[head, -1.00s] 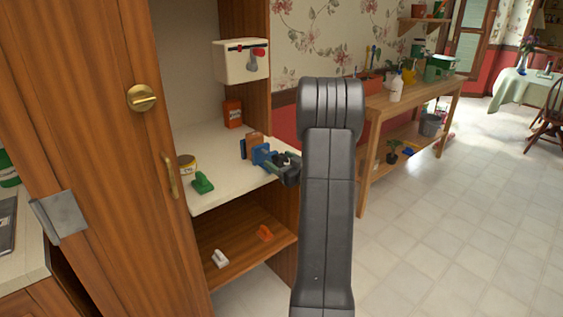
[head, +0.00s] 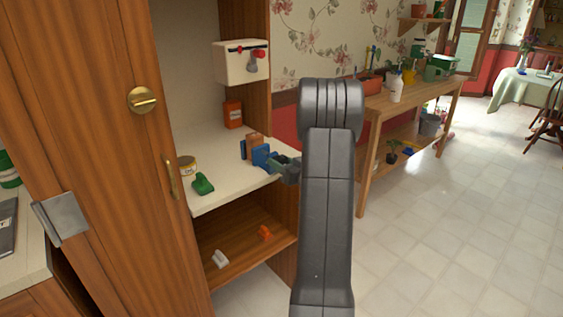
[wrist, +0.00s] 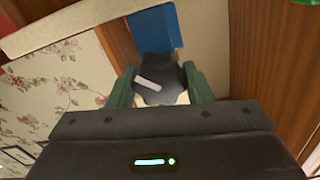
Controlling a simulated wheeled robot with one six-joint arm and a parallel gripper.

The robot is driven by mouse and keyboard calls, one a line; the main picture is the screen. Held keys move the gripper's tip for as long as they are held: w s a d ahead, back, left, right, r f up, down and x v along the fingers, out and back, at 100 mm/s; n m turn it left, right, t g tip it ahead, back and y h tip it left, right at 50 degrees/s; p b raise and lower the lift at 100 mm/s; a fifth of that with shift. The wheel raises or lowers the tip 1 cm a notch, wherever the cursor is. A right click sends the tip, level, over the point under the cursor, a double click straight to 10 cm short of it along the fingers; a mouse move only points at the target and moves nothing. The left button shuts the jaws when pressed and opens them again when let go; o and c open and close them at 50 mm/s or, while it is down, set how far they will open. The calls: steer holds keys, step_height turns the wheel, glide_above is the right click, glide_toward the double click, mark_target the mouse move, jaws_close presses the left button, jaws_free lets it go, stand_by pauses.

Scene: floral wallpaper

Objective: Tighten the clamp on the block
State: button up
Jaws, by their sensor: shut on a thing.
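The blue clamp (head: 262,155) stands near the front right edge of the cream cabinet shelf. It is up against a brown wooden block (head: 253,142), with another blue part at the block's left. My gripper (head: 283,164) is at the clamp's right end. In the wrist view, my gripper's green fingers (wrist: 160,80) are shut on both sides of a dark knob (wrist: 156,86) with a white mark. The clamp's blue body (wrist: 153,32) is just beyond the knob. The block is not clearly seen in the wrist view, so its contact with the jaws cannot be told.
On the same shelf are a green clamp-like object (head: 203,184), a yellow-labelled tin (head: 188,167) and an orange-red container (head: 233,114). A white box (head: 241,62) with a red-ended lever hangs above. The open cabinet door (head: 95,150) bounds the left; the tiled floor is clear at right.

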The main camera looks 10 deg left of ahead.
steer(key=m+p, duration=0.1)
steer(key=m, duration=0.4)
steer(key=shift+p, duration=0.35)
stand_by(0.4)
steer(key=o, duration=1)
steer(key=shift+d, duration=0.1)
steer(key=b+v, duration=0.1)
steer(key=v, duration=1.2)
steer(key=shift+s+d, duration=0.2)
steer(key=shift+d, duration=0.1)
